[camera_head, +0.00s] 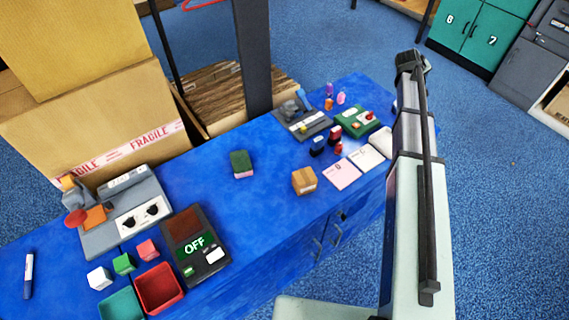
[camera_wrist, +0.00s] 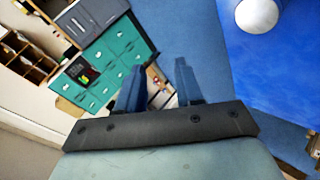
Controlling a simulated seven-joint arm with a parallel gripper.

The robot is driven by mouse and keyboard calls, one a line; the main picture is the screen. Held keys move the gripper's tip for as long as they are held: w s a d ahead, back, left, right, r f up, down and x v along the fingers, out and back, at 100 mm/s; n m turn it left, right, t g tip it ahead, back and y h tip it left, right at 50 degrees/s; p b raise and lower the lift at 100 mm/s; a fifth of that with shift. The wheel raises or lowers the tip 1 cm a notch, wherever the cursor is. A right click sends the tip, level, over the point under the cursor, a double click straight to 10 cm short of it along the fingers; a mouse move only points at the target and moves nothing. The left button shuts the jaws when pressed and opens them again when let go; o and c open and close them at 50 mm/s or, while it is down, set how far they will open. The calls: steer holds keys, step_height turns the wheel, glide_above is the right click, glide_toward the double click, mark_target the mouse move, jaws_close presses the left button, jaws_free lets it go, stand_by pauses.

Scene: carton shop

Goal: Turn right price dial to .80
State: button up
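A grey price machine (camera_head: 122,212) stands on the left part of the blue counter in the head view. Its white front plate carries two black dials side by side: the left dial (camera_head: 129,222) and the right dial (camera_head: 152,210). Their exact settings are too small to read. My gripper (camera_wrist: 160,78) shows in the wrist view with two blue-grey fingers apart and nothing visible between them. My arm rises at the right of the head view, far from the machine. The machine is not seen in the wrist view.
On the blue counter (camera_head: 262,165), a device reading OFF (camera_head: 195,245), a red tray (camera_head: 158,287) and small cubes lie near the machine. A small carton (camera_head: 304,180) and a green-topped block (camera_head: 241,163) lie mid-counter. Large cartons (camera_head: 95,120) stand behind the machine.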

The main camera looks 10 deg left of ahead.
steer(key=s+a+n+g+y, duration=0.1)
steer(key=s+a+n, duration=0.15)
steer(key=a, duration=1.05)
steer(key=s+a+n+y, duration=0.2)
steer(key=s+a, duration=0.2)
steer(key=a, duration=1)
steer(key=s+a+n+g+y, duration=0.1)
steer(key=s+a+n, duration=0.2)
steer(key=a, duration=1)
steer(key=s+a+n+g+y, duration=0.1)
steer(key=s+a+n, duration=0.1)
steer(key=s+a, duration=0.75)
steer(key=s+a+n+g+y, duration=0.1)
steer(key=s+a+n, duration=0.2)
steer(key=s+a, duration=0.65)
step_height(320, 180, up, 2)
steer(key=r+n+g, duration=0.1)
steer(key=n+g, duration=0.3)
steer(key=n, duration=0.5)
glide_above(151, 207)
step_height(151, 207, down, 14)
steer(key=shift+r, duration=0.1)
